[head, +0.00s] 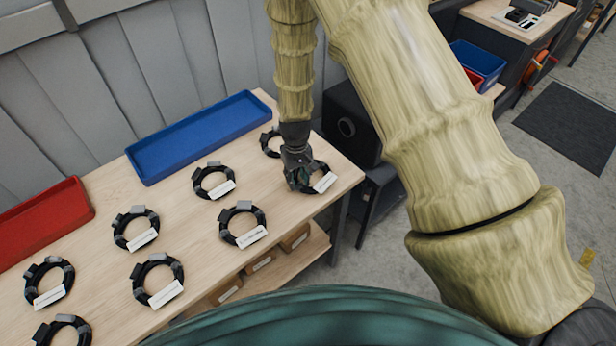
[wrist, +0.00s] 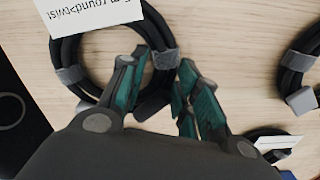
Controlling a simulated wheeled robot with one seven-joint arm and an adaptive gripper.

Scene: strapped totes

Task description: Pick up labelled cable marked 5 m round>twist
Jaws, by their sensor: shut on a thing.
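A black coiled cable (head: 319,168) lies at the right end of the wooden table, with a white label (head: 325,183) on its front right. In the wrist view the coil (wrist: 66,48) carries grey straps, and its label (wrist: 95,10) shows upside down, partly cut off, reading "m round>twist". My gripper (head: 297,180) comes down from above onto the left side of this coil. In the wrist view my gripper (wrist: 160,84) has its green-padded fingers on either side of the coil near a grey strap, shut on it. The cable looks to be at table height; I see no clear gap below it.
Several similar labelled coils lie around, one (head: 270,142) close behind my gripper and another (head: 242,225) front left. A blue tray (head: 160,180) and a red tray (head: 85,215) stand along the back. Their labels are unreadable in the head view.

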